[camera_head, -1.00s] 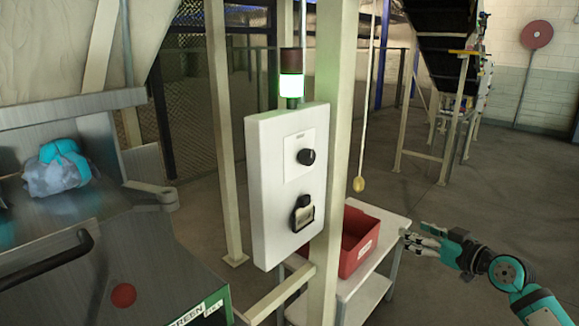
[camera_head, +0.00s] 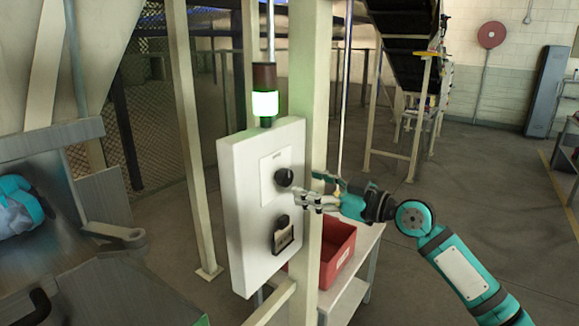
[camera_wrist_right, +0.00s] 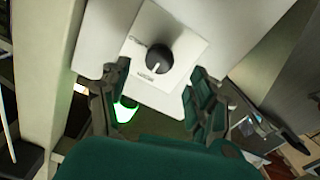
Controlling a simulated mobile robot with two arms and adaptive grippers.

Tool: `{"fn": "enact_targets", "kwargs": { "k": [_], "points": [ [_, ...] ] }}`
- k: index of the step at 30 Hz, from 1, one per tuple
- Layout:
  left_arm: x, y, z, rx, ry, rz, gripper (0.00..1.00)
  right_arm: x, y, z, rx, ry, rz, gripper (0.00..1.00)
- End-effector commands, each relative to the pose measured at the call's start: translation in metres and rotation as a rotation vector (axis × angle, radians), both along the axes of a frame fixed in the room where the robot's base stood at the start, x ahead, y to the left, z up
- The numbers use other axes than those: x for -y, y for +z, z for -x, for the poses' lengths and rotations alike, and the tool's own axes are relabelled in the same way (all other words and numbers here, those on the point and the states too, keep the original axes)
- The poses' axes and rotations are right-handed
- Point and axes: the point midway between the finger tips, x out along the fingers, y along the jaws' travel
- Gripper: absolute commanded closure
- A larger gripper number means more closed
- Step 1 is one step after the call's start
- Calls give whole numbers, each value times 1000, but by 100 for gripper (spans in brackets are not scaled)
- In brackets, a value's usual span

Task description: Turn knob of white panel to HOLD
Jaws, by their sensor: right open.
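The white panel (camera_head: 262,205) is mounted on a cream post in the head view. Its black round knob (camera_head: 284,177) sits on a pale square plate (camera_head: 270,181) in the upper half. The knob also shows in the right wrist view (camera_wrist_right: 157,64), with a light pointer mark and small lettering on the plate too blurred to read surely. My right gripper (camera_head: 320,188) is open, its fingers reaching toward the knob from the right. In the wrist view the knob lies ahead of and between the open fingers (camera_wrist_right: 158,85), apparently apart from them. My left gripper is not in view.
A second black fitting (camera_head: 283,236) is below the knob on the panel. A lit green signal lamp (camera_head: 265,103) stands above. The cream post (camera_head: 306,90) rises beside the panel. A red bin (camera_head: 337,250) sits on a table behind. A metal machine (camera_head: 75,255) is at left.

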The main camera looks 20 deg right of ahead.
Motion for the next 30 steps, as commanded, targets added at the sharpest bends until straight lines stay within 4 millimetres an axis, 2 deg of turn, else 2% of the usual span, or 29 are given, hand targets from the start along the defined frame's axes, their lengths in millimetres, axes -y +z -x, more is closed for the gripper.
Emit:
{"fn": "enact_targets", "kwargs": {
  "k": [1,3,9,22,30],
  "points": [
    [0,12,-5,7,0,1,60,-8,7,-9,0,2,-5,38],
    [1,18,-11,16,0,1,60,-16,6,-20,0,1,-4,38],
    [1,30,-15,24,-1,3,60,-32,3,-41,0,1,-4,38],
    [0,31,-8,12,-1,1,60,-38,0,-49,1,-1,1,38],
    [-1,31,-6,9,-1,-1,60,-38,0,-48,0,-1,0,73]
  ]
}}
